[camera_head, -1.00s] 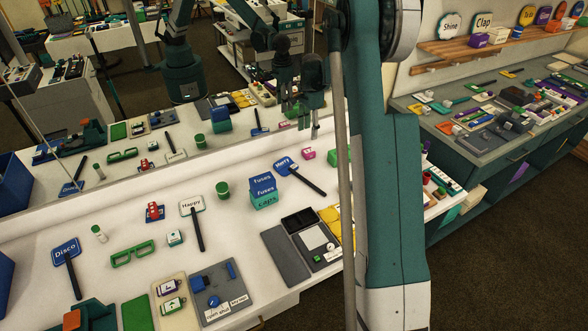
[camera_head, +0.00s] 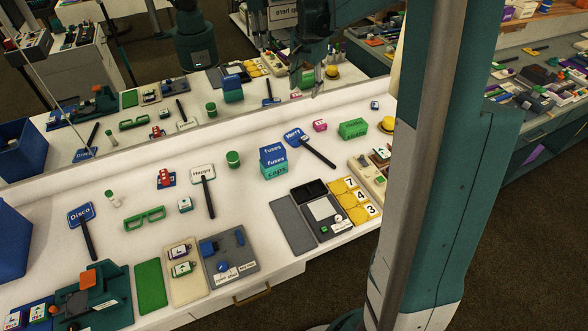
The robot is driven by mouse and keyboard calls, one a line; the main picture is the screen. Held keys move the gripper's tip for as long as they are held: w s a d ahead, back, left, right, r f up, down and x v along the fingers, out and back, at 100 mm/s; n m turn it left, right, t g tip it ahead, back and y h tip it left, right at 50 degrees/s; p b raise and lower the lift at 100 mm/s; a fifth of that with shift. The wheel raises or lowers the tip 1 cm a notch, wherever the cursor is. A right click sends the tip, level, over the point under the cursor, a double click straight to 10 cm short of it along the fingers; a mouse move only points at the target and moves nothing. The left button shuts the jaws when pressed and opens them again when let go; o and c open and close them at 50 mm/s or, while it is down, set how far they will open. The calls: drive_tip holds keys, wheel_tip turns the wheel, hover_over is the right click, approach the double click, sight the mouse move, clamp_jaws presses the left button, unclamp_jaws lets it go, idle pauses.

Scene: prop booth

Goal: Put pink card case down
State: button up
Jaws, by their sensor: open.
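The pink card case (camera_head: 320,125) is small and lies on the white tabletop (camera_head: 240,215) near its back edge. It sits just right of the blue "Merry" sign and left of a green box. My gripper (camera_head: 317,84) is at the top centre, with its fingers pointing down. It appears above and behind the case, apart from it. Its jaws are open, and I see nothing between them. The mirror behind makes its exact depth hard to judge.
The "Merry" sign (camera_head: 293,135), green box (camera_head: 353,129), blue and teal boxes (camera_head: 272,162) and yellow hat (camera_head: 388,124) stand nearby. A mirror along the back repeats the table. Bare tabletop lies before the case; trays line the front edge.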

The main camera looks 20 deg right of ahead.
drive_tip(key=s+a+r+n+t, duration=0.1)
drive_tip(key=s+a+r+n, duration=0.2)
drive_tip(key=s+a+r, duration=0.5)
drive_tip(key=s+a+r+n+t, duration=0.1)
drive_tip(key=s+a+n+t, duration=0.15)
drive_tip(key=s+a, duration=0.6)
drive_tip(key=s+a+f+n, duration=0.1)
drive_tip(key=s+a+n, duration=0.1)
drive_tip(key=s, duration=0.5)
drive_tip(key=s+a+f+n+t, duration=0.1)
drive_tip(key=s+a+f+n, duration=0.1)
drive_tip(key=s, duration=0.5)
drive_tip(key=s+a+f+n, duration=0.1)
drive_tip(key=s+a+n, duration=0.1)
drive_tip(key=s, duration=0.5)
drive_tip(key=shift+s+f+n+t+y, duration=0.3)
drive_tip(key=shift+s+n+t, duration=0.1)
drive_tip(key=shift+n, duration=0.35)
